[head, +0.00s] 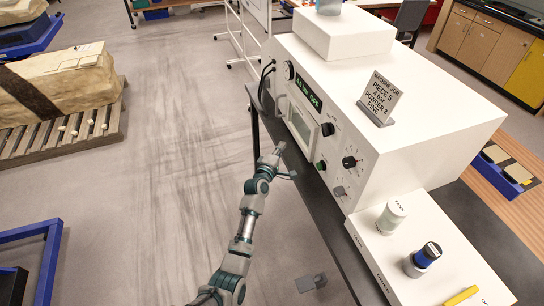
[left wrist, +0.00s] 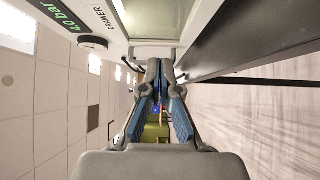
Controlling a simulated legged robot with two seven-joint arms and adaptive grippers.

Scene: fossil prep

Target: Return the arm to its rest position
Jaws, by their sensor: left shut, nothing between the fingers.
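My left arm reaches up from the bottom of the head view, and its gripper (head: 281,160) is in front of the white machine (head: 430,110), low beside its window (head: 303,122). In the left wrist view the gripper's blue-grey fingers (left wrist: 160,78) meet at the tips with nothing between them. Whether the fingers touch the machine is not clear. My right gripper is not in view.
A pale jar (head: 391,216) and a blue-and-black jar (head: 424,258) stand at lower right. A dark bench edge (head: 335,235) runs beside my arm. A grey pedal-like thing (head: 311,282) lies on the floor. Open floor is at left.

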